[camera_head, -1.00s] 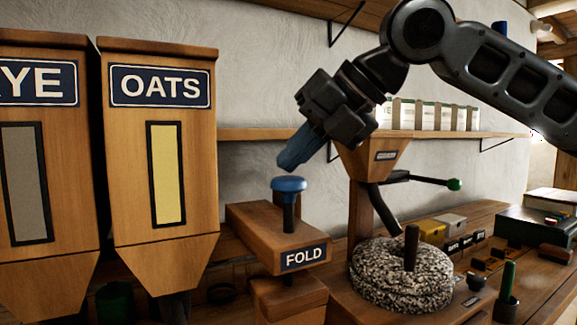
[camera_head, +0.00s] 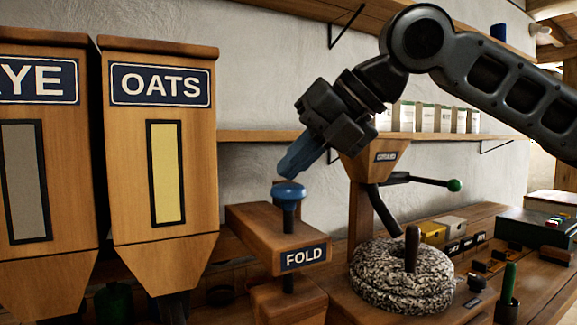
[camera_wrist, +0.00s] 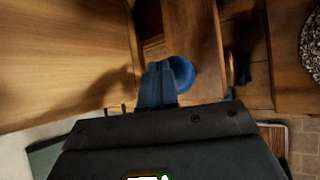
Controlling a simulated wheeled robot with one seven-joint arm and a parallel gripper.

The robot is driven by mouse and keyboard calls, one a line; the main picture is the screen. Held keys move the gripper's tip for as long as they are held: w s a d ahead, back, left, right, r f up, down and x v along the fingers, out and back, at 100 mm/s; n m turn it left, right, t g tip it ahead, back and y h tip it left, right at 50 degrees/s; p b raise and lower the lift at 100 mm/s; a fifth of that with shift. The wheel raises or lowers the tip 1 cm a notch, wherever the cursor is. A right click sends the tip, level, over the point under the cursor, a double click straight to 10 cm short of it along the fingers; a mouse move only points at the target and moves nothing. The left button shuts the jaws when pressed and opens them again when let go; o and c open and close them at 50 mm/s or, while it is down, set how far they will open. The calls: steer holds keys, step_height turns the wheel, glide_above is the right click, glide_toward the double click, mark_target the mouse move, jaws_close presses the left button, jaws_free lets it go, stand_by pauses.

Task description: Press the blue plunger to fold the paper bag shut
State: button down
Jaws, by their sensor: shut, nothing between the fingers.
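The blue plunger (camera_head: 289,190) is a round knob on a dark stem, upright on the wooden press labelled FOLD (camera_head: 292,249). My gripper (camera_head: 289,171) has blue fingers, shut and empty, and tilts down to the knob from the upper right. Its tips are right at the knob's top; I cannot tell for certain whether they touch. In the wrist view the shut fingers (camera_wrist: 158,70) overlap the left side of the plunger knob (camera_wrist: 184,73). I cannot make out the paper bag in either view.
The OATS bin (camera_head: 164,160) stands close on the left. On the right are a grey millstone (camera_head: 388,285) with an upright handle, a wooden hopper (camera_head: 368,162) and a lever with a green knob (camera_head: 454,185). A shelf (camera_head: 250,136) runs along the wall.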

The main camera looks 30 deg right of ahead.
steer(key=shift+f, duration=0.6)
stand_by(0.4)
steer(key=shift+r, duration=0.1)
steer(key=shift+r+p, duration=2.05)
steer(key=shift+r, duration=0.4)
step_height(320, 180, up, 5)
steer(key=p, duration=0.4)
